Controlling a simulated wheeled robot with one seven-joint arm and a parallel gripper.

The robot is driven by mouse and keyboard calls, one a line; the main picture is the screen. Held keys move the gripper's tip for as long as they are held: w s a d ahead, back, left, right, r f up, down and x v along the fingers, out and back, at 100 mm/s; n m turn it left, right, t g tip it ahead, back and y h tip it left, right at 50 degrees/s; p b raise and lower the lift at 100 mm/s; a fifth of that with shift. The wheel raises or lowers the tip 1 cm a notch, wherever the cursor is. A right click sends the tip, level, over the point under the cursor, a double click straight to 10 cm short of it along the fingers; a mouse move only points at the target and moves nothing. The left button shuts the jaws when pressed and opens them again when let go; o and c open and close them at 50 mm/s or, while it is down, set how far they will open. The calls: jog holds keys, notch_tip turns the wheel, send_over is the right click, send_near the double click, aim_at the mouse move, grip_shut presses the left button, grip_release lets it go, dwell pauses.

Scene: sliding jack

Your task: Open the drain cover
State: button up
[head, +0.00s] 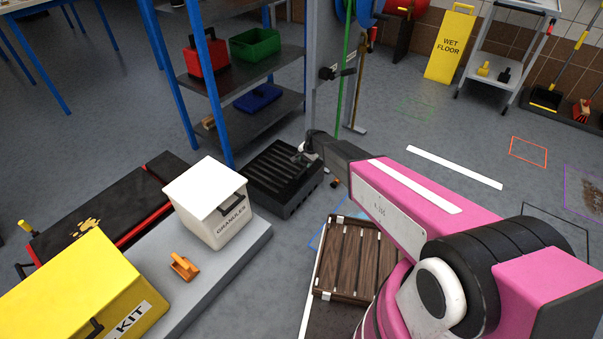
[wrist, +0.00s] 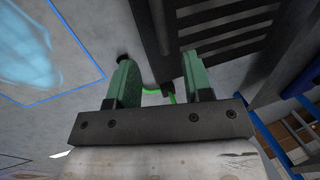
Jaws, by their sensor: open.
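A black slatted grate, which looks like the drain cover (head: 283,180), sits on the grey floor left of my arm in the head view. Dark bars, likely the same grate (wrist: 225,42), fill the upper right of the wrist view.
A wooden slatted board (head: 345,258) lies in front of the grate. A white granules box (head: 207,202) and a yellow kit box (head: 75,290) stand at left. A blue-posted shelf (head: 245,70) stands behind. Floor at right is mostly clear.

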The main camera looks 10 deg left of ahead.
aim_at(301, 173)
jog(key=x, duration=1)
jog(key=shift+r, duration=0.1)
grip_shut()
